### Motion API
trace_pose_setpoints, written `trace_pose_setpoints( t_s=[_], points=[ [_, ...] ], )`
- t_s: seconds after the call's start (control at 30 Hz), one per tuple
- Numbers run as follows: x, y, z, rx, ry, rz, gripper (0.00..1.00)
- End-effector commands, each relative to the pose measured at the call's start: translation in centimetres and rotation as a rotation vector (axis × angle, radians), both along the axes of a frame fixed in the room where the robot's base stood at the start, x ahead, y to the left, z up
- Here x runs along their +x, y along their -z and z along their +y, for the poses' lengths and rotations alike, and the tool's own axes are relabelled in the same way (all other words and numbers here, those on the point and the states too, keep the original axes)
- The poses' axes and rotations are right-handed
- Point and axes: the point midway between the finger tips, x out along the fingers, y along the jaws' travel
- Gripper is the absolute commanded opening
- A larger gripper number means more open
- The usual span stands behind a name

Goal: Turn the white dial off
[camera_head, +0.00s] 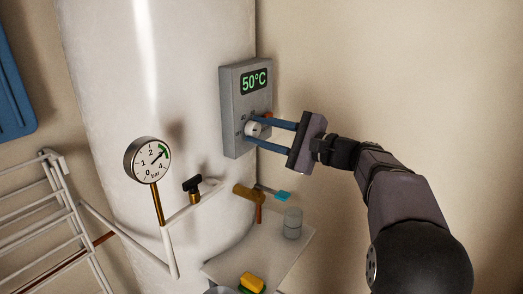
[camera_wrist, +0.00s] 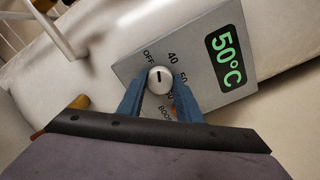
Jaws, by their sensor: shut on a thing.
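The white dial (camera_head: 253,129) sits low on the front of a grey control box (camera_head: 233,105) fixed to the big white tank. In the wrist view the dial (camera_wrist: 161,80) is round with a short dark mark, which runs roughly up and down in the picture. Its upper end faces between the OFF and 40 labels; the exact setting is hard to tell. My gripper (camera_wrist: 160,92) is shut on the dial, with one blue finger on each side. In the head view my gripper (camera_head: 254,130) reaches it from the right. Some labels are partly hidden by the fingers.
The display (camera_head: 255,82) reads 50°C. A pressure gauge (camera_head: 150,160), a black-handled valve (camera_head: 193,187) and pipes stand left of the box. Below is a small shelf (camera_head: 255,255) with a glass (camera_head: 292,223) and a yellow sponge (camera_head: 252,282). The wall at right is bare.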

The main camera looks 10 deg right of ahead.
Motion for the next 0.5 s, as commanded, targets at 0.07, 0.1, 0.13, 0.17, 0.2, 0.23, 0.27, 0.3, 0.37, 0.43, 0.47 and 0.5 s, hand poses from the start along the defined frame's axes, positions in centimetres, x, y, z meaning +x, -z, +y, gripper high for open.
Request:
trace_pose_setpoints(
  t_s=[0.07, 0.1, 0.13, 0.17, 0.2, 0.23, 0.27, 0.3, 0.37, 0.43, 0.47, 0.5],
  points=[
    [-0.04, 0.75, 0.01, -0.052, -0.001, -0.053, 0.09],
    [-0.04, 0.73, 0.01, -0.075, -0.001, -0.075, 0.09],
    [-0.03, 0.68, 0.02, -0.092, -0.001, -0.093, 0.09],
    [-0.03, 0.68, 0.02, -0.108, -0.001, -0.109, 0.09],
    [-0.03, 0.66, 0.02, -0.13, -0.001, -0.129, 0.09],
    [-0.04, 0.63, 0.02, -0.145, -0.001, -0.145, 0.09],
    [-0.03, 0.62, 0.02, -0.158, -0.001, -0.157, 0.09],
    [-0.03, 0.55, 0.02, -0.176, -0.001, -0.175, 0.09],
    [-0.03, 0.5, 0.02, -0.199, -0.001, -0.198, 0.09],
    [-0.02, 0.41, 0.02, -0.222, -0.001, -0.222, 0.09],
    [-0.02, 0.4, 0.02, -0.231, -0.002, -0.23, 0.09],
    [-0.02, 0.38, 0.02, -0.241, -0.002, -0.24, 0.09]
  ],
)
